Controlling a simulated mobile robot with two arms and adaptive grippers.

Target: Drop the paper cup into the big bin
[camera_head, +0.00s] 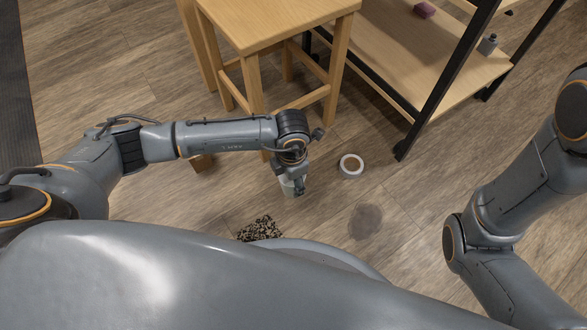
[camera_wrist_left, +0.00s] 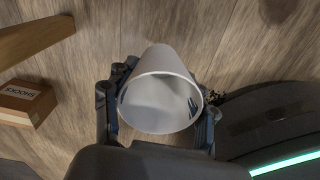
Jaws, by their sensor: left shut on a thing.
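The paper cup, a plain whitish cup, is held in my left gripper. In the head view the cup (camera_head: 287,187) shows only in part, low over the wooden floor, with my left gripper (camera_head: 293,182) covering much of it. In the left wrist view the cup (camera_wrist_left: 158,62) is between the two fingers of the left gripper (camera_wrist_left: 160,105), its round opening facing the camera, and it looks empty. The fingers are shut on its sides. I see no big bin in either view. My right arm shows at the right of the head view, but its gripper is not visible.
A wooden stool (camera_head: 262,27) stands beyond my left arm. A black-framed shelf (camera_head: 385,58) stands to its right. A roll of tape (camera_head: 351,166), a dark stain (camera_head: 365,221) and a speckled patch (camera_head: 259,229) are on the floor. A cardboard box (camera_wrist_left: 26,103) lies at left.

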